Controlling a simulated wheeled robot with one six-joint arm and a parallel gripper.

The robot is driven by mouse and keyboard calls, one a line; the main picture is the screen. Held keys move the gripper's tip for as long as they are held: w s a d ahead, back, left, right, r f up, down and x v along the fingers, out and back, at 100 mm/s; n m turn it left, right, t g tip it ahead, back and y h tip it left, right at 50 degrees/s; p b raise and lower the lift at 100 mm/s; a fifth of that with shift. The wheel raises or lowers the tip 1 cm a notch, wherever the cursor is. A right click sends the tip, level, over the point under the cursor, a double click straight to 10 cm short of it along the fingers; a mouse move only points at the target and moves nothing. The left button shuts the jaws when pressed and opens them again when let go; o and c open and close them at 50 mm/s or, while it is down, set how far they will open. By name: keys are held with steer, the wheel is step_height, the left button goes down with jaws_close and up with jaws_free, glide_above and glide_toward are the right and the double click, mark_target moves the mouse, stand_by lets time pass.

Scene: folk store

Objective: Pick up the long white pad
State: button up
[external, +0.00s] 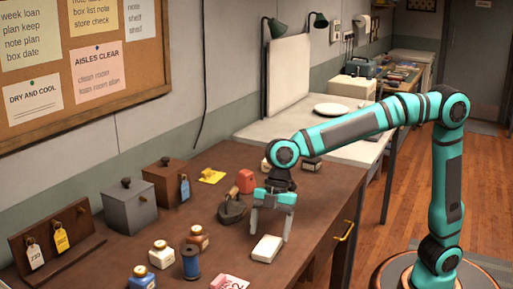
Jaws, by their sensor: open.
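The white pad (267,248) is a pale block with rounded edges. It lies flat on the brown wooden table (225,265), close to its right edge. My gripper (268,232) points down, its two fingers spread apart, just above and behind the pad in the external view. The fingers look empty. I cannot tell whether the right fingertip touches the pad or only overlaps it in the picture.
Left of the pad stand a blue spool (191,262), an orange-brown jar (198,237) and a white jar (161,254). A pink-and-white item (230,282) lies in front. A dark iron-like object (232,209) and a red block (245,181) stand behind, near my gripper.

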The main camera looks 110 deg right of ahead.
mark_target(268, 244)
steer(key=shift+x, duration=1.75)
steer(key=shift+a+f, duration=0.1)
steer(key=shift+f, duration=0.15)
steer(key=c, duration=1)
steer(key=shift+c, duration=0.2)
